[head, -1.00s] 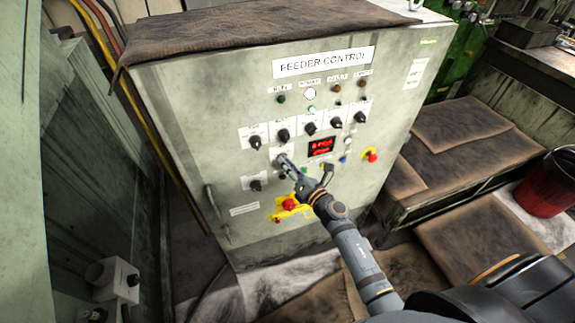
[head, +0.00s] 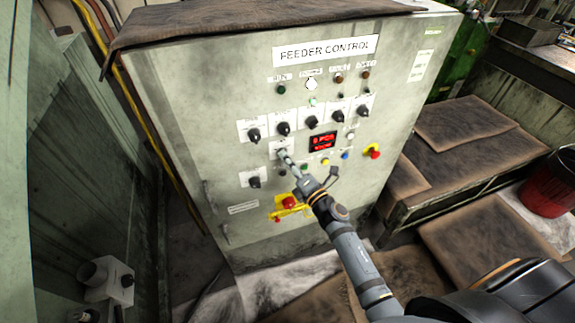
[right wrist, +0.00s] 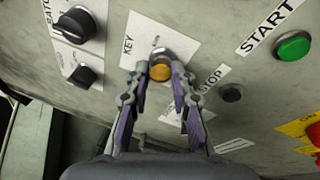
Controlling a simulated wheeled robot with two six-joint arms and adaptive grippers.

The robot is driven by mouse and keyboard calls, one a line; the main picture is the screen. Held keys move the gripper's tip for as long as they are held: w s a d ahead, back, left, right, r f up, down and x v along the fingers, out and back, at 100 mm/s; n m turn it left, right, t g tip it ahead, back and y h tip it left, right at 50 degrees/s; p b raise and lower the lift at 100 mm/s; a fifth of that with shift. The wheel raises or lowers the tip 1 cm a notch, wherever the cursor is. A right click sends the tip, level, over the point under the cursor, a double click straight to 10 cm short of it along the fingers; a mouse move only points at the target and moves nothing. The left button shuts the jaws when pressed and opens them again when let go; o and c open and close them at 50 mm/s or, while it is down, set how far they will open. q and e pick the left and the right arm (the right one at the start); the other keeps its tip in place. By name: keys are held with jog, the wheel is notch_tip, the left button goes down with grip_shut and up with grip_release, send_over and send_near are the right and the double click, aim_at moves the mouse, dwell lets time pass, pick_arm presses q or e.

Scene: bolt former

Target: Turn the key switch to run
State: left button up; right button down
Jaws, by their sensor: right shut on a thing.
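The key switch (right wrist: 162,53) is on a white plate marked KEY on the front of the feeder control cabinet (head: 170,100). A round, brass-coloured key head (right wrist: 159,73) stands out from it. My right gripper (right wrist: 160,70) is shut on this key, with one fingertip on each side. The position marks on the plate are too small to read. My left gripper is not in view.
Black selector knobs (right wrist: 82,24) sit left of the key plate. A green START button (right wrist: 292,46) and a dark STOP button (right wrist: 232,93) are to its right. A red emergency button (head: 289,203) on yellow is below, near my right arm. A red display (head: 322,142) is lit.

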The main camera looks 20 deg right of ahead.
jog(key=shift+a+f+m+t+h+b, duration=0.1)
jog(key=shift+m+t+h+b, duration=0.6)
jog(key=shift+m, duration=1.95)
jog(key=shift+a+f+m+t+h+b, duration=0.15)
jog(key=shift+m+h+b, duration=0.9)
jog(key=shift+m, duration=1.55)
jog(key=shift+d+r+m+t+h+b, duration=0.1)
jog(key=shift+m+t+h+b, duration=0.4)
jog(key=shift+m+b, duration=1.45)
jog(key=shift+m+p, duration=0.7)
jog(key=shift+m, duration=0.2)
jog(key=c, duration=1.1)
grip_release()
